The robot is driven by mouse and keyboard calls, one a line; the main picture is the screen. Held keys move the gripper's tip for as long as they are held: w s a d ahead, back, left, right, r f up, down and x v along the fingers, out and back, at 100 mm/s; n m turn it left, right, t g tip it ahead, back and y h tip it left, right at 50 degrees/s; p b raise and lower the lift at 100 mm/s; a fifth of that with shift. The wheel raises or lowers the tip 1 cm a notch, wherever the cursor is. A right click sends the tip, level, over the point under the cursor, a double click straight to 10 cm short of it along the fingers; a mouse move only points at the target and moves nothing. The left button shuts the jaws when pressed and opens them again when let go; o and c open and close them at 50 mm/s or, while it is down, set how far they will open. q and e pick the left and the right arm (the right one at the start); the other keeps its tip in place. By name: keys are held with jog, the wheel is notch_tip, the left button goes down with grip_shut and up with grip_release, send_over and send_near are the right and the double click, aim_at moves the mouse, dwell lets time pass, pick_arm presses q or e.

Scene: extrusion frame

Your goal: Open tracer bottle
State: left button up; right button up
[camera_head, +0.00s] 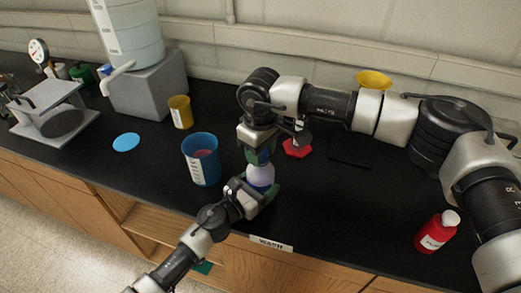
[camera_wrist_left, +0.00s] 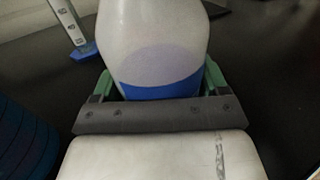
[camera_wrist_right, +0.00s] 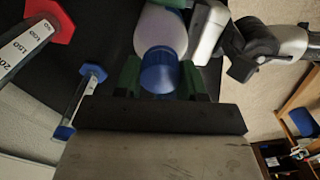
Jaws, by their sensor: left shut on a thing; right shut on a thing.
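The tracer bottle (camera_head: 260,176), whitish with a blue band and a blue cap, is upright above the black bench near its front edge. My left gripper (camera_head: 257,190) is shut around its body, and the body with the blue band fills the top of the left wrist view (camera_wrist_left: 155,45). My right gripper (camera_head: 260,156) comes down from above. In the right wrist view its green fingers sit either side of the blue cap (camera_wrist_right: 160,72), shut on it. The cap is mostly hidden by the fingers in the head view.
A blue cup (camera_head: 200,160) stands just left of the bottle, with a yellow cup (camera_head: 180,113) behind. A red hexagonal base (camera_head: 297,148) is behind the right gripper. A red bottle (camera_head: 436,233) stands far right. A blue disc (camera_head: 126,142) lies left. A "WASH" label (camera_head: 271,243) marks the front edge.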

jog(key=shift+r, duration=0.2)
jog(key=shift+r, duration=0.95)
jog(key=shift+r, duration=2)
pick_arm(q)
jog(key=o, duration=1.7)
jog(key=shift+a, duration=0.1)
